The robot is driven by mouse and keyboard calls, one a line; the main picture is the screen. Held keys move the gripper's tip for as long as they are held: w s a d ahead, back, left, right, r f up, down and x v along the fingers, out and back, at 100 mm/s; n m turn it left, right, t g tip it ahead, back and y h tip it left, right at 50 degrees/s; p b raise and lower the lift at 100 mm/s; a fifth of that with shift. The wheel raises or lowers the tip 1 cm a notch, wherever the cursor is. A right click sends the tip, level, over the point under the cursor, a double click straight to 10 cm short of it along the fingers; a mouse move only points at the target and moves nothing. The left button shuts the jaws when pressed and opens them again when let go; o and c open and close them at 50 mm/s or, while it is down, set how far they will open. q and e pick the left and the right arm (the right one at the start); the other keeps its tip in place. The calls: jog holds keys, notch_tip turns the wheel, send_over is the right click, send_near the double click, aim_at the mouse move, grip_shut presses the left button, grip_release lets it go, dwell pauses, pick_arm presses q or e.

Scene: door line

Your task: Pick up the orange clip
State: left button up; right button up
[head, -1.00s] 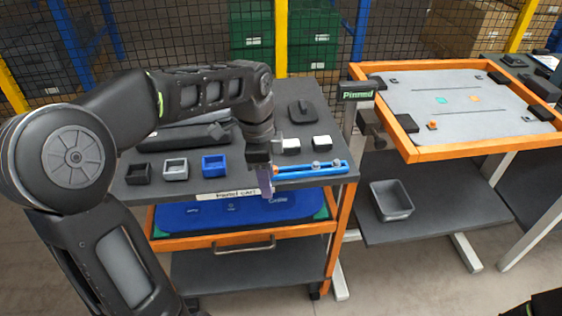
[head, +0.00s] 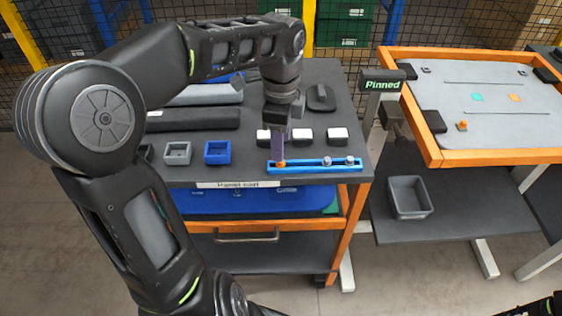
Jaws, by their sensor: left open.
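A small orange clip (head: 281,164) sits at the left end of the blue rail (head: 308,169), near the cart's front edge. Grey round-topped pieces (head: 326,161) sit further right on the same rail. My left gripper (head: 278,151) points down right over the orange clip, with its fingers open. The fingertips are close to the clip and hide part of it; I cannot tell whether they touch it. Another small orange piece (head: 462,126) stands on the grey board to the right. My right gripper is not in view.
The dark cart top (head: 243,178) also holds a grey box (head: 178,152), a blue box (head: 217,152) and white-topped blocks (head: 337,135). A grey bin (head: 408,197) is on the lower shelf.

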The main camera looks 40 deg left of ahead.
pick_arm(q)
jog(key=shift+w+f, duration=0.1)
jog(key=shift+f, duration=2.55)
grip_shut()
